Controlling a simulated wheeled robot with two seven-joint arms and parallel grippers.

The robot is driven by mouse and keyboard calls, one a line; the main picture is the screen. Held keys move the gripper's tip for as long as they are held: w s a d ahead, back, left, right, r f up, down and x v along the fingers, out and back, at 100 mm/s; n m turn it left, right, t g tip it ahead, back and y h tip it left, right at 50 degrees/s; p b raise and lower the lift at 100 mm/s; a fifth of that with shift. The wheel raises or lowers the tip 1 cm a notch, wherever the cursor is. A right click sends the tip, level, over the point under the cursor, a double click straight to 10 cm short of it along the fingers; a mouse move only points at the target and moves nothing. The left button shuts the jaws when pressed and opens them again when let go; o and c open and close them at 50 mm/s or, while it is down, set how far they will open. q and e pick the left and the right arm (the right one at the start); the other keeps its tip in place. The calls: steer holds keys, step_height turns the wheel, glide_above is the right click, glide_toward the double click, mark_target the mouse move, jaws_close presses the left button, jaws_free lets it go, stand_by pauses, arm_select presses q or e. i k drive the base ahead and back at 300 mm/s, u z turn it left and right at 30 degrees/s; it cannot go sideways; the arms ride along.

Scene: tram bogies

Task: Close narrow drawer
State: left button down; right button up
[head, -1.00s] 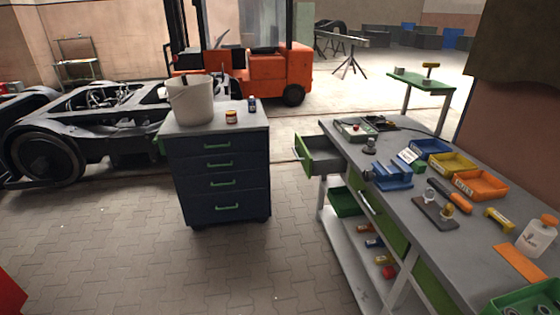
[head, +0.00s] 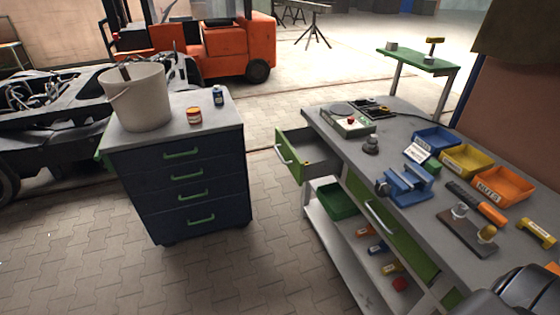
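The narrow drawer (head: 290,155) at the far end of the workbench (head: 345,150) stands pulled out to the left. Its front is green with a pale handle, and its inside shows grey. A wider green drawer (head: 385,222) nearer along the same bench side looks shut. A dark, rounded piece at the bottom right corner looks like part of my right arm. No fingertips of either gripper show in the view.
A dark blue cabinet (head: 185,185) with a bucket (head: 138,98) on top stands left of the open drawer. Paved floor (head: 275,235) lies clear between cabinet and bench. A vise (head: 405,185) and bins (head: 500,185) sit on the bench. An orange forklift (head: 235,45) stands behind.

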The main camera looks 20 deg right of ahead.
mark_target(295, 146)
steer(key=z, duration=0.35)
steer(key=i, duration=0.7)
steer(key=z, duration=1.15)
steer(key=i, duration=0.5)
steer(key=z, duration=0.5)
